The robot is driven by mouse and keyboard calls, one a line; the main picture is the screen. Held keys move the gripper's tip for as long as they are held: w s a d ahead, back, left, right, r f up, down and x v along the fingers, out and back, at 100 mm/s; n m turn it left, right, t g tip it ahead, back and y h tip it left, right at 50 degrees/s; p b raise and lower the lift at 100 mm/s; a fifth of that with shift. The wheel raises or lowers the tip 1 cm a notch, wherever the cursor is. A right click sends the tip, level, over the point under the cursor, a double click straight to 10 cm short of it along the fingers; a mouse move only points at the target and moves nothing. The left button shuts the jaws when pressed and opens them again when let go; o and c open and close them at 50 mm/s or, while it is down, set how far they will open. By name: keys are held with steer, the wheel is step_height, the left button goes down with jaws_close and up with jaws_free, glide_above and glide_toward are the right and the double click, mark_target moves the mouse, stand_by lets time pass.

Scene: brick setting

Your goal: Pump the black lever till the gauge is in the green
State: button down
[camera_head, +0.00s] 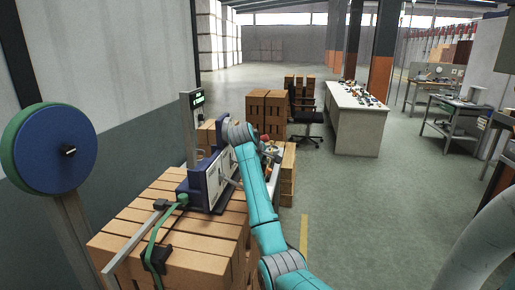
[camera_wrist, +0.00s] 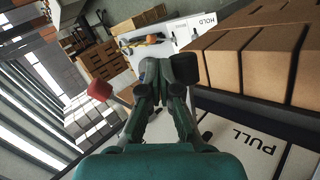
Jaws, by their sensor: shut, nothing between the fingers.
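My gripper (camera_wrist: 168,70) is shut and empty, in the middle of the wrist view. A red knob (camera_wrist: 100,88) on a rod is left of the gripper, and shows in the head view (camera_head: 265,139) too. The blue-and-white machine (camera_head: 215,178) is partly hidden by my arm. A small display with green characters (camera_head: 197,98) stands on a post; its reading is too small. No gauge needle is visible.
The machine stands on stacked brown blocks (camera_head: 190,235) near the wall. A green hose (camera_head: 153,240) and a grey bar (camera_head: 133,240) lie in front. A large blue disc with green rim (camera_head: 50,150) is at left. The floor at right is clear up to the white table (camera_head: 355,125).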

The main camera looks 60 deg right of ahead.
steer(key=shift+s+d+f, duration=0.1)
steer(key=shift+s+f, duration=0.2)
steer(key=shift+f, duration=0.45)
stand_by(0.8)
stand_by(0.4)
steer(key=w+a+r, duration=0.2)
steer(key=w+r, duration=0.2)
steer(key=r, duration=0.6)
steer(key=shift+w, duration=0.3)
stand_by(1.0)
steer(key=shift+r, duration=0.15)
steer(key=r, duration=0.1)
steer(key=w+r, duration=0.1)
steer(key=r, duration=0.1)
steer(key=w+r, duration=0.1)
steer(key=shift+a+r, duration=0.2)
steer(key=shift+a, duration=0.15)
stand_by(1.1)
